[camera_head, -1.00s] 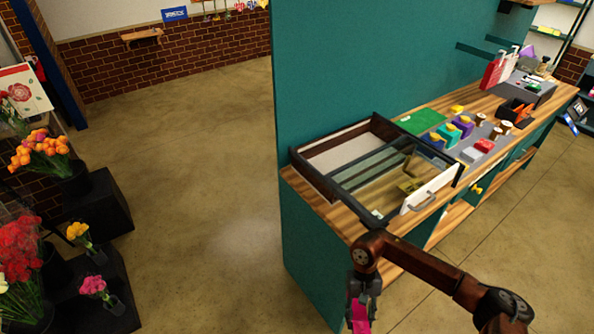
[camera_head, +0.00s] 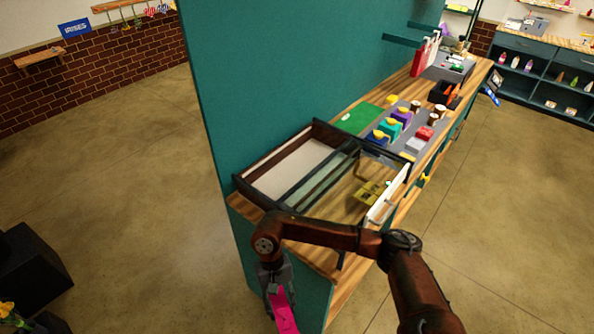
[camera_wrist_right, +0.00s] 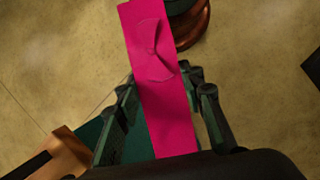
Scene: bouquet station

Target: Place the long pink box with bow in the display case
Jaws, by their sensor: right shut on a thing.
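The long pink box with a bow (camera_head: 281,308) hangs below my right gripper (camera_head: 274,280) at the bottom of the head view. In the right wrist view the pink box (camera_wrist_right: 158,85) lies between the fingers of my right gripper (camera_wrist_right: 165,108), which is shut on it. The display case (camera_head: 320,172) stands on the wooden counter, dark-framed with glass panels and a white front panel with a handle. Its left part shows an open, pale interior; small golden items lie in its right part. The gripper and box are in front of the case, beyond the counter's end. My left gripper is not in view.
The wooden counter (camera_head: 247,212) has a tall teal panel (camera_head: 240,80) along its back. Several small coloured boxes (camera_head: 390,128), a green mat (camera_head: 357,118) and a dark holder (camera_head: 443,96) sit past the case. A black block (camera_head: 30,270) stands at left. Floor is open on both sides.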

